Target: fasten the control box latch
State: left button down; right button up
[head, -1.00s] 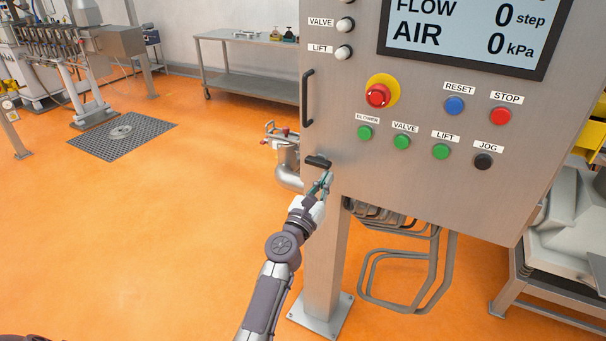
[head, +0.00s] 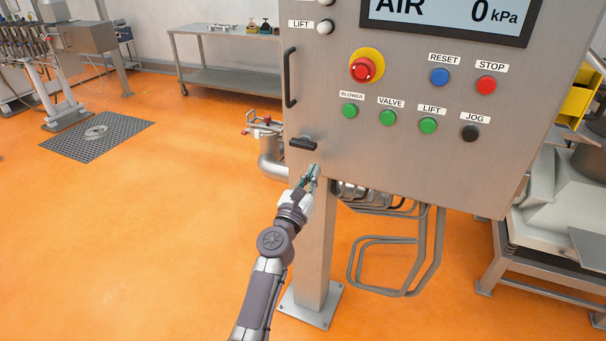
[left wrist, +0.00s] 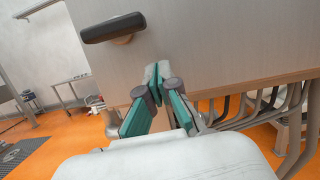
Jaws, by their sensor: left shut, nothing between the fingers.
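The control box (head: 400,160) is a grey metal cabinet on a post, with its door face toward me. Its latch (head: 303,144) is a dark handle at the lower left corner of the door, lying roughly level. The latch also shows at the upper left of the left wrist view (left wrist: 113,27). My left gripper (head: 312,172) is just below and slightly right of the latch, close to the box's lower edge and apart from the latch. In the left wrist view its teal fingers (left wrist: 154,82) meet at the tips, with nothing between them. My right gripper is not in view.
A vertical black door handle (head: 290,77) is above the latch. A red emergency stop (head: 362,69) and several labelled buttons are on the door. Bent pipes (head: 395,265) hang below the box.

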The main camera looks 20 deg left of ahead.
pick_arm(q)
jog(key=v, duration=1)
jog(key=shift+a+f, duration=0.2)
jog(key=shift+f, duration=0.15)
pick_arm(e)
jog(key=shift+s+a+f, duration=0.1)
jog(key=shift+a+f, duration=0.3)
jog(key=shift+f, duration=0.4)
